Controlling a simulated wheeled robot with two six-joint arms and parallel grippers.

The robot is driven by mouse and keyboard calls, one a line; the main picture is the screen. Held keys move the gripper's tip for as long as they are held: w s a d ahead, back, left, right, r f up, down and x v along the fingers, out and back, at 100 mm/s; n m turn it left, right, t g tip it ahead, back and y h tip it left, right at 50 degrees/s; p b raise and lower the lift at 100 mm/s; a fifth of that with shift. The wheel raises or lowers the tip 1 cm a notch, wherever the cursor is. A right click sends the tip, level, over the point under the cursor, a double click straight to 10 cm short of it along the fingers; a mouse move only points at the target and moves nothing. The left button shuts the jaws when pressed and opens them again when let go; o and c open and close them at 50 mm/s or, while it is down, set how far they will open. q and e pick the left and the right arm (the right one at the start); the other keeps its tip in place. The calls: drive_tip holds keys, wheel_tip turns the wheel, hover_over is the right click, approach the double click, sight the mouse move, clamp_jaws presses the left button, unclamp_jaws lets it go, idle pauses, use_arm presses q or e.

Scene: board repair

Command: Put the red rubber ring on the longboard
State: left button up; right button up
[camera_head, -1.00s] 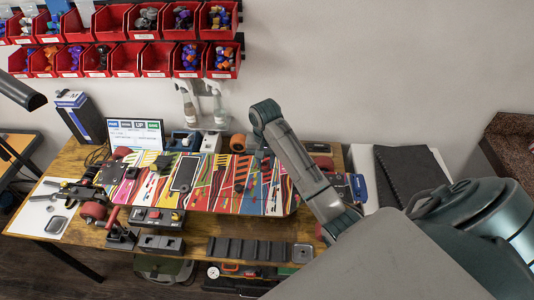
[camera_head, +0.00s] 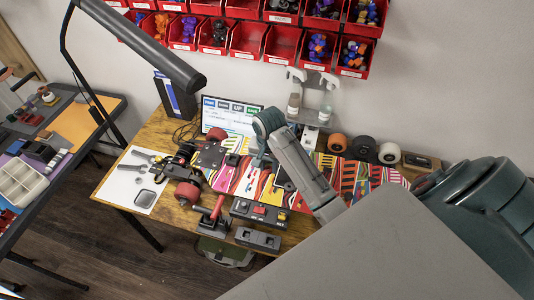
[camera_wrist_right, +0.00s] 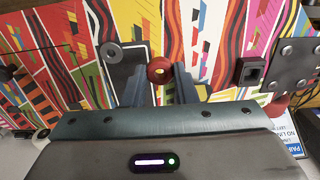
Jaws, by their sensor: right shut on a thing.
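The longboard (camera_head: 352,178), with a bright multicoloured pattern, lies across the workbench in the head view. It also fills the upper part of the right wrist view (camera_wrist_right: 212,35). A black truck plate (camera_wrist_right: 298,62) sits on the board there, with a small black square block (camera_wrist_right: 250,70) beside it. My right gripper (camera_head: 261,158) is over the left part of the board. In the wrist view its fingers (camera_wrist_right: 159,80) are shut on the red rubber ring (camera_wrist_right: 160,70), above the board's surface. Whether the ring touches anything below cannot be told. My left gripper is not in view.
A red wheel (camera_head: 187,192) and a black control box (camera_head: 258,212) lie near the board's front edge. A monitor (camera_head: 229,118) and several wheels, one orange (camera_head: 337,143), stand behind it. A lamp (camera_head: 140,45) hangs at upper left. Red bins (camera_head: 248,42) line the wall.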

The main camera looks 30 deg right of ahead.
sight(269, 183)
drive_tip(key=shift+s+d+f, duration=0.2)
drive_tip(key=shift+s+f, duration=0.1)
drive_tip(key=shift+f, duration=1.15)
drive_tip(key=shift+w+a+f, duration=0.1)
drive_tip(key=shift+w+f, duration=0.05)
drive_tip(key=shift+f, duration=0.9)
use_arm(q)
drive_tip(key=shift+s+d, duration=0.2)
use_arm(e)
drive_tip(key=shift+f, duration=0.15)
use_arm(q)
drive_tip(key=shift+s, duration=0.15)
use_arm(e)
drive_tip(key=shift+f, duration=0.6)
drive_tip(key=o, duration=0.9)
drive_tip(key=shift+c, duration=0.9)
